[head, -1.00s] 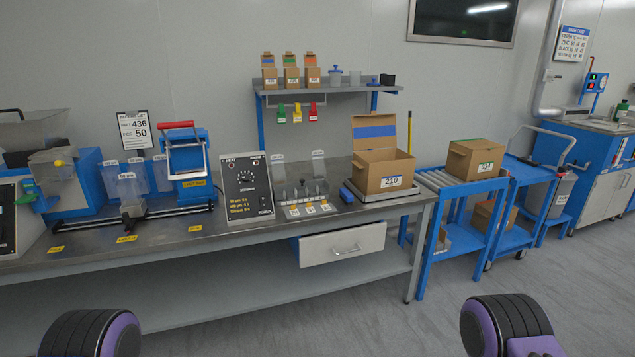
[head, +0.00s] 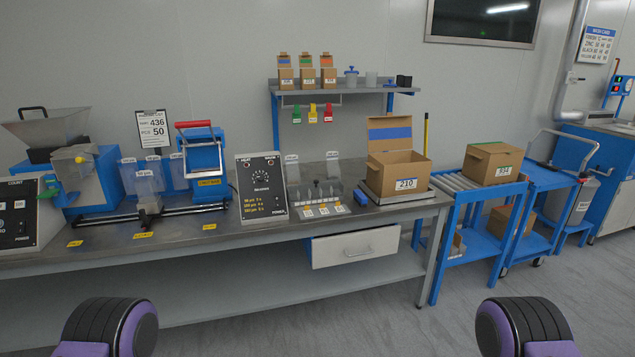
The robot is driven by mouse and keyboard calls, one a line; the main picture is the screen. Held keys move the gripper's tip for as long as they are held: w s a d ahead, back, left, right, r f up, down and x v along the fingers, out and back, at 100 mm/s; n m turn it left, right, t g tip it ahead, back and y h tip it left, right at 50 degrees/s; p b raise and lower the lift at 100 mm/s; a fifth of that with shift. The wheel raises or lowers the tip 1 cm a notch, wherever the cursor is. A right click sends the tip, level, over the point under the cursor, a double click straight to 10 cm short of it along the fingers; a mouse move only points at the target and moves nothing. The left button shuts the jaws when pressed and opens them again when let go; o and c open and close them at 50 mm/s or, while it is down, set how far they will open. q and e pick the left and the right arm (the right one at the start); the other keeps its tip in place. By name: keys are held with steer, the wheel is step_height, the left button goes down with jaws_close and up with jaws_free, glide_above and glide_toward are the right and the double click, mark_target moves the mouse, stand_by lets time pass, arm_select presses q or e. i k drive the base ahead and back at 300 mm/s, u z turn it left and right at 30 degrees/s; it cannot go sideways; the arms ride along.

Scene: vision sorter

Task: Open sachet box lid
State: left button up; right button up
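No box is plainly marked as the sachet box. A cardboard box (head: 405,172) labelled 210 stands on the bench at the right, with its blue-striped flap raised at the back. Three small cardboard boxes stand on the wall shelf: a blue-marked one (head: 285,77), a green-marked one (head: 307,76) and an orange-marked one (head: 329,76). Their back flaps look raised. Another cardboard box (head: 492,162) sits on the roller stand, its green-marked top looking closed. Neither gripper shows. Only purple and black parts of my arms show at the bottom left and right.
The steel bench (head: 270,228) carries a hopper machine (head: 88,178), a red-handled blue press (head: 203,160) and a dial control box (head: 262,185). A drawer front (head: 355,246) hangs below the bench. A blue cart (head: 535,178) stands at the right. The floor in front is clear.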

mark_target(316, 181)
steer(key=u, duration=0.25)
steer(key=i, duration=0.9)
steer(key=u, duration=0.05)
